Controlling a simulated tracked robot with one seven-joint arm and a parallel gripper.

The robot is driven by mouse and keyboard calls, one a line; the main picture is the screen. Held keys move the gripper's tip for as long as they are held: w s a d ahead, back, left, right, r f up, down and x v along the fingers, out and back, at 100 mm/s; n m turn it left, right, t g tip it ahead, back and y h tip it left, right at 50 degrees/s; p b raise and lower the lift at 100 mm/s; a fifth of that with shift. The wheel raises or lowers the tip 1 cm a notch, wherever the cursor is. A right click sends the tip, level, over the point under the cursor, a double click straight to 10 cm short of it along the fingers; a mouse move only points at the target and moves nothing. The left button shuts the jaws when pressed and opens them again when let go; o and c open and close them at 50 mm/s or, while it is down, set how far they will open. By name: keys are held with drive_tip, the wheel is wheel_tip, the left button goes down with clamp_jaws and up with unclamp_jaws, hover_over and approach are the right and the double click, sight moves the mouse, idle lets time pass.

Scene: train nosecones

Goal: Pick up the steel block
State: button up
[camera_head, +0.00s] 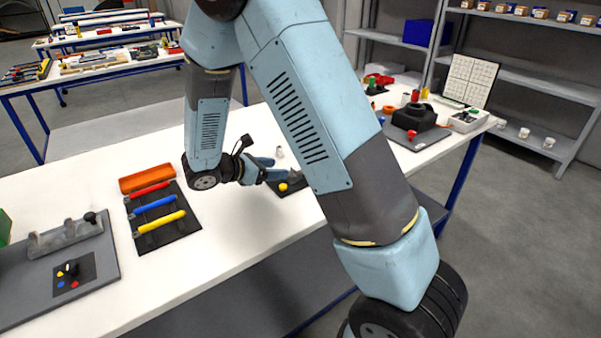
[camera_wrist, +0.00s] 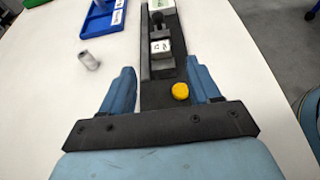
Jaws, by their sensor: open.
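A yellow round knob (camera_wrist: 180,91) is on the same board, nearer my palm and close to the right finger. My gripper (camera_wrist: 160,70) is open and empty, its blue fingers on either side of the board. In the head view my gripper (camera_head: 276,168) is low over the white table, beside the yellow knob (camera_head: 283,187).
A grey cylinder (camera_wrist: 88,60) stands left of the board, with a blue tray (camera_wrist: 102,20) beyond it. Red, blue and yellow-handled tools (camera_head: 155,206) lie on a dark mat left of my arm. The table's right edge is close to the board.

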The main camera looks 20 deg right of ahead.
sight(294, 168)
drive_tip(key=shift+x, duration=3.4)
drive_tip(key=shift+w, duration=0.15)
drive_tip(key=shift+c, duration=0.4)
clamp_jaws()
